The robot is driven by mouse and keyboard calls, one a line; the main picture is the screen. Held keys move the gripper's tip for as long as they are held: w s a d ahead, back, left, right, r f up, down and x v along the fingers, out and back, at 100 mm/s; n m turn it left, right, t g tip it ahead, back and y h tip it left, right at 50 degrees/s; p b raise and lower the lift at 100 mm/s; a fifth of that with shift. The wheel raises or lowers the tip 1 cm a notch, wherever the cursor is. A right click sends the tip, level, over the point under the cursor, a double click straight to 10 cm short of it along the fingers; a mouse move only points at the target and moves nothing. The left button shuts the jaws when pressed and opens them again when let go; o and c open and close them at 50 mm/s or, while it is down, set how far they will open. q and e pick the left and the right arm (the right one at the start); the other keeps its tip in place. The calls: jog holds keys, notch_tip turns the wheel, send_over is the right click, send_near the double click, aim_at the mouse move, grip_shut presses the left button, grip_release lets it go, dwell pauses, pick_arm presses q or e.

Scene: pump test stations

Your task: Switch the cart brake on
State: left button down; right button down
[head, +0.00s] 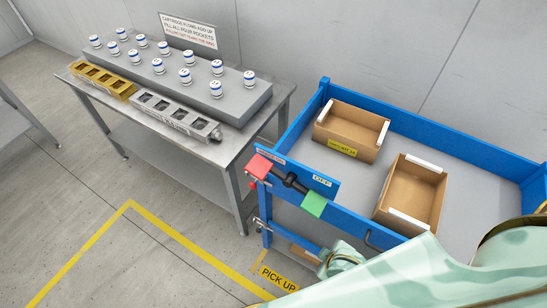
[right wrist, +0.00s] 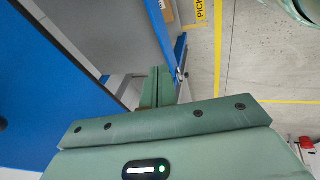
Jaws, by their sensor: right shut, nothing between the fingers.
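The cart brake is a black bar (head: 293,184) on a blue panel at the near left corner of the blue cart (head: 405,118). Its left end has a red block (head: 259,166), its right end a green block (head: 314,203). A label reading OFF (head: 322,181) is above the green end; the label near the red end is too small to read surely. The bar slants down to the right, more steeply than the panel. My right gripper (head: 336,258) is below the green block, apart from it. In the right wrist view its fingers (right wrist: 157,86) are shut and empty beside blue cart parts.
Two open cardboard boxes (head: 352,129) (head: 411,192) are on the cart's top. A steel table (head: 207,150) left of the cart holds white-capped cartridges, a yellow block (head: 103,80) and a grey block (head: 174,114). Yellow floor lines and a PICK UP mark (head: 278,278) are in front.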

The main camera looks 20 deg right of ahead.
jog(key=w+d+r+n+t+h+p, duration=0.1)
jog(key=w+r+t+p, duration=0.15)
jog(key=r, duration=1.05)
jog(key=w+d+r+t+p, duration=0.15)
jog(key=w+r, duration=0.25)
jog(key=r, duration=0.8)
jog(key=w+a+r+t+y, duration=0.1)
jog(key=w+a+r+y, duration=0.5)
jog(key=y, duration=0.4)
jog(key=shift+w+a+r+p, duration=0.4)
jog(key=shift+w+r, duration=0.25)
jog(key=b, duration=0.1)
send_near(256, 164)
jog(key=w+a, duration=0.3)
jog(key=shift+w+f+b, duration=0.15)
jog(key=shift+f+b, duration=0.05)
jog(key=shift+f, duration=0.3)
jog(key=shift+w+f+b, duration=0.15)
jog(key=shift+f+b, duration=0.05)
jog(key=shift+f, duration=0.25)
jog(key=shift+w+a+f, duration=0.1)
jog(key=shift+a+f, duration=0.05)
jog(key=shift+f, duration=0.4)
